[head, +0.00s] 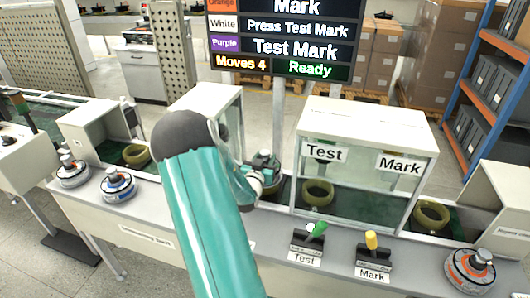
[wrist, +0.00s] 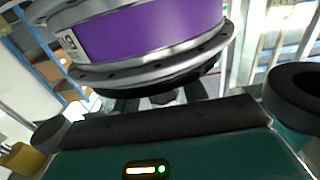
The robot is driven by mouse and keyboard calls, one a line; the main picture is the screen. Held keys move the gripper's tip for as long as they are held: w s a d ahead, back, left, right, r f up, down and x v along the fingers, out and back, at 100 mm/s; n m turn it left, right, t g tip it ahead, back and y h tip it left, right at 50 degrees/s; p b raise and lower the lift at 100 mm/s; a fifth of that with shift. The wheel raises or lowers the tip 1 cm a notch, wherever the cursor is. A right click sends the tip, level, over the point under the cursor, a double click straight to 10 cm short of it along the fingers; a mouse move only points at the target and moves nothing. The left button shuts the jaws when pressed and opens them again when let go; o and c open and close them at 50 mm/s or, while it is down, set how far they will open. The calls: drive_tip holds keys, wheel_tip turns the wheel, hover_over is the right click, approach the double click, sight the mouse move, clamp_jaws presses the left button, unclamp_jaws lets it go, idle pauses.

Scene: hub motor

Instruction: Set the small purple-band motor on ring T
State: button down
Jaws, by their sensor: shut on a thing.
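The purple-band motor (wrist: 150,38) fills the top of the wrist view, with a silver flange and dark underside. My gripper (wrist: 150,100) is shut on it near the base. In the head view my gripper (head: 264,176) is left of the glass booth, and I cannot make out the purple band there. An olive ring (head: 318,193) sits inside the booth (head: 368,118) below the word Test; its inside looks empty. No letter T shows on it. Another olive ring (head: 432,214) stands at the right.
A white-band motor (head: 72,172) and blue-band motor (head: 118,185) stand at left; an orange-band motor (head: 470,268) at front right. Green Test lever (head: 317,230) and yellow Mark lever (head: 371,241) stand before the booth. The sign (head: 285,45) reads Purple: Test Mark, Moves 4, Ready.

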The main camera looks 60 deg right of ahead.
drive_tip(key=shift+s+d, duration=0.1)
drive_tip(key=c, duration=0.8)
unclamp_jaws()
drive_tip(key=shift+f, duration=0.2)
drive_tip(key=shift+o, duration=0.2)
drive_tip(key=shift+r, duration=0.1)
drive_tip(key=shift+a, duration=0.25)
drive_tip(key=s+a, duration=0.2)
drive_tip(key=a, duration=0.9)
drive_tip(key=shift+a, duration=0.25)
drive_tip(key=shift+w, duration=0.1)
